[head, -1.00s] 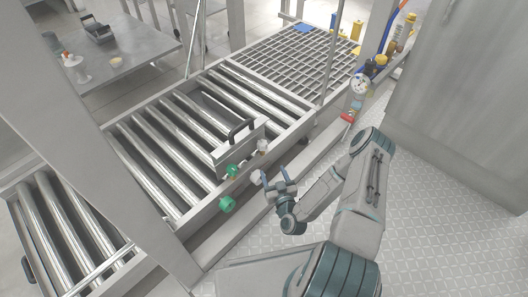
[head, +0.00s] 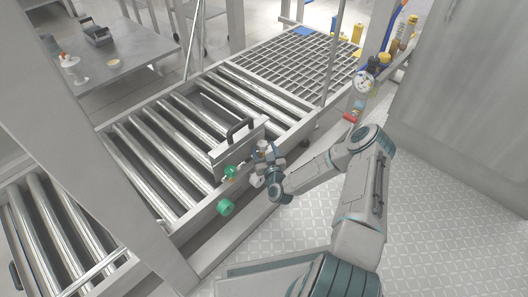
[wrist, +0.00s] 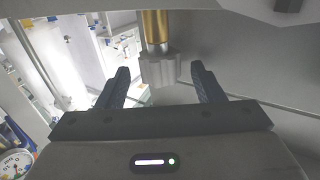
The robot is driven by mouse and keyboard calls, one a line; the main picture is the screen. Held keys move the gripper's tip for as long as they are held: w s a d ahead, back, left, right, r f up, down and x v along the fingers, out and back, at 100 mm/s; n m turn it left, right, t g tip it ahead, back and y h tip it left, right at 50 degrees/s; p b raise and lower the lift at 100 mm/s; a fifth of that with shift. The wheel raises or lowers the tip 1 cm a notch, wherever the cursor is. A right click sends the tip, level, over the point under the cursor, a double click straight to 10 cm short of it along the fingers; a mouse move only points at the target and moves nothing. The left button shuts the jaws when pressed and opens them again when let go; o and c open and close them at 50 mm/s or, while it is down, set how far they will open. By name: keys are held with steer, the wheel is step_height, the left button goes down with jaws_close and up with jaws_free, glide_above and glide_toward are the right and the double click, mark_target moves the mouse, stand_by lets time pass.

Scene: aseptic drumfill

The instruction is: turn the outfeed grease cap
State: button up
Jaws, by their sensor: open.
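A grey lobed cap on a brass stem, which looks like the grease cap (head: 263,144), stands on the near side rail of the roller conveyor, just right of a black-handled plate. In the wrist view the cap (wrist: 158,70) and its brass stem show just beyond the fingertips, roughly between them. My gripper (head: 266,158) is at the cap, with its fingers spread. In the wrist view the two dark fingers of my gripper (wrist: 161,80) stand apart, with a gap visible on both sides of the cap. The fingers partly hide the stem in the head view.
Two green knobs, an upper one (head: 230,172) and a lower one (head: 226,207), sit on the rail left of my gripper. The plate with the black handle (head: 238,150) stands close by. A pressure gauge (head: 365,82) is farther right. The patterned floor (head: 440,215) is open.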

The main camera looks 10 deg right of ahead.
steer(key=shift+w, duration=0.1)
steer(key=c, duration=1)
steer(key=shift+o, duration=0.2)
steer(key=shift+d+n+y, duration=0.1)
steer(key=shift+n+y, duration=0.2)
steer(key=shift+y, duration=0.2)
steer(key=n+y, duration=0.1)
steer(key=y, duration=0.1)
steer(key=n+g+y, duration=0.1)
steer(key=n+y, duration=0.1)
steer(key=y, duration=0.1)
steer(key=shift+w+d+n+g, duration=0.15)
steer(key=shift+d+n+g, duration=0.15)
steer(key=shift+d, duration=0.1)
steer(key=shift+w+d+n+g+y, duration=0.2)
steer(key=shift+w+n+g+y, duration=0.1)
steer(key=shift+n+g+y, duration=1.85)
steer(key=shift+w+d+n+g+y, duration=0.25)
steer(key=shift+n+g+y, duration=1.25)
steer(key=shift+g, duration=1.2)
steer(key=shift+w+d+n+g+y, duration=0.15)
steer(key=shift+w+n+g+y, duration=0.15)
steer(key=shift+n+g+y, duration=1.65)
steer(key=shift+w+n+g+h, duration=0.2)
steer(key=shift+n+g+h, duration=0.2)
steer(key=shift+n+g, duration=0.85)
